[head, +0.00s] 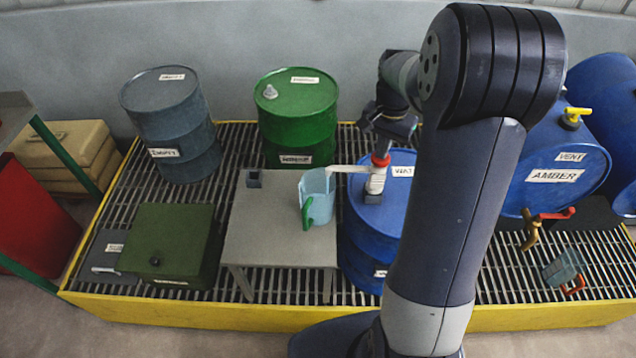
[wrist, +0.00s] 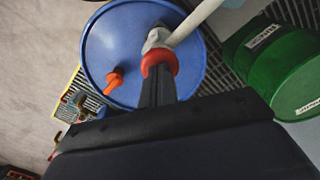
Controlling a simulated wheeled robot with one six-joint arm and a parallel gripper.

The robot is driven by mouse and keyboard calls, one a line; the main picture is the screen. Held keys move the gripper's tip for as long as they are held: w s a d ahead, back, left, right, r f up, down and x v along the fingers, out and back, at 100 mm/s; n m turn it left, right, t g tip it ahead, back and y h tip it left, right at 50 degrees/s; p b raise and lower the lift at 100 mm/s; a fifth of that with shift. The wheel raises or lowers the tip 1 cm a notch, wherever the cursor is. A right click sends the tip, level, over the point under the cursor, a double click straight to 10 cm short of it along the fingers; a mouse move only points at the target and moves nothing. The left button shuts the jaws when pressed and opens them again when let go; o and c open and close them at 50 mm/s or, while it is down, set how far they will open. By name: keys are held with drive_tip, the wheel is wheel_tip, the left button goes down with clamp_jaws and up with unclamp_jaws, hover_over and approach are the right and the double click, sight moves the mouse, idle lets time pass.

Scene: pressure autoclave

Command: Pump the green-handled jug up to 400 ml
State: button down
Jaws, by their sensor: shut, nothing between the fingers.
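The green-handled jug (head: 318,196) is pale blue and stands upright on a grey stand. Its green handle (head: 307,213) faces the front left. A white spout (head: 345,169) runs from the hand pump (head: 376,181) on the blue drum (head: 365,222) to above the jug. The liquid level cannot be read. My gripper (head: 381,140) points down right over the pump's red collar (head: 381,160). In the wrist view my shut fingers (wrist: 158,85) reach the red collar (wrist: 160,62) at the pump top. Whether they touch it is unclear.
The grey stand (head: 265,240) is on a yellow-edged grating. A green drum (head: 297,115) and a grey drum (head: 172,120) stand behind, a dark green box (head: 170,240) at left. A horizontal blue amber drum (head: 550,165) with a tap (head: 530,230) and another jug (head: 562,268) are at right.

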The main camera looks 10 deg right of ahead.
drive_tip(key=shift+f, duration=0.15)
drive_tip(key=shift+r+p, duration=1.95)
drive_tip(key=shift+r, duration=0.4)
drive_tip(key=shift+f, duration=0.1)
drive_tip(key=shift+f+b, duration=1.65)
drive_tip(key=shift+f, duration=0.7)
drive_tip(key=shift+r, duration=0.2)
drive_tip(key=shift+r+p, duration=1.95)
drive_tip(key=shift+r, duration=0.3)
